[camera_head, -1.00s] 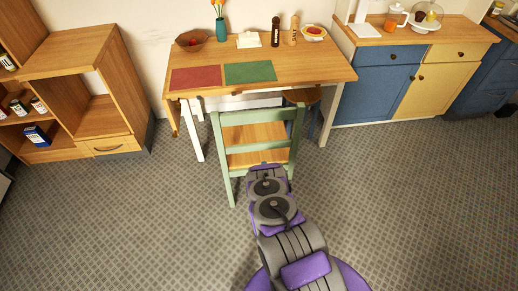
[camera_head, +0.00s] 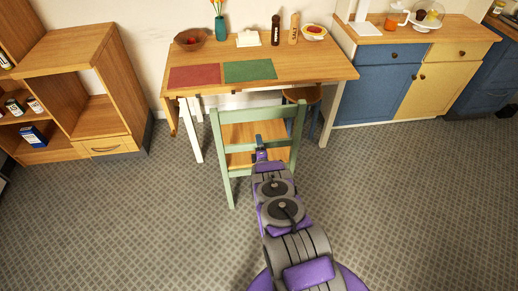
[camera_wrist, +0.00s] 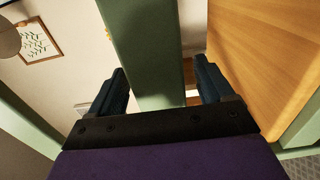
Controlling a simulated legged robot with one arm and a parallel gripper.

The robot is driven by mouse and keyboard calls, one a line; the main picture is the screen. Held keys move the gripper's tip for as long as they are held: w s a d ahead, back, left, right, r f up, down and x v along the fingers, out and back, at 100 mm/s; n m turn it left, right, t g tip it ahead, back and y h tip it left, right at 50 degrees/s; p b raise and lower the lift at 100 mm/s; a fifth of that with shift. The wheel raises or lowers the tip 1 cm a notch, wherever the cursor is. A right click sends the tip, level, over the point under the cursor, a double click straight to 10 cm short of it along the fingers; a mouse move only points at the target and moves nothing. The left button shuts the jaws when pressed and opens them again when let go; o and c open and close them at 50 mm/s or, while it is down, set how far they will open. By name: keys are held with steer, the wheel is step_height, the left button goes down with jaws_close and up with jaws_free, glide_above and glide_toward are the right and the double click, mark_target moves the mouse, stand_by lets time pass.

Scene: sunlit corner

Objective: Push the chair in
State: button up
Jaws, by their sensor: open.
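The chair (camera_head: 230,160) has a pale green frame and a wooden seat. It stands at the front side of the wooden table (camera_head: 310,72), its back towards me. My gripper (camera_head: 259,141) is at the chair's back, at the lower cross slat. In the wrist view my gripper (camera_wrist: 162,88) is open, one dark finger on each side of a green chair bar (camera_wrist: 150,50). I cannot tell whether the fingers touch the bar. A wooden surface (camera_wrist: 270,60) fills the right of that view. Part of the seat is hidden behind the slats and my arm.
A stool (camera_head: 303,95) stands under the table's right part. A wooden shelf unit (camera_head: 105,110) is at left, and blue and yellow cabinets (camera_head: 430,90) are at right. Red and green mats, a bowl and bottles are on the table. The patterned floor around the chair is clear.

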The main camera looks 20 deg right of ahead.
jaws_close()
stand_by(0.8)
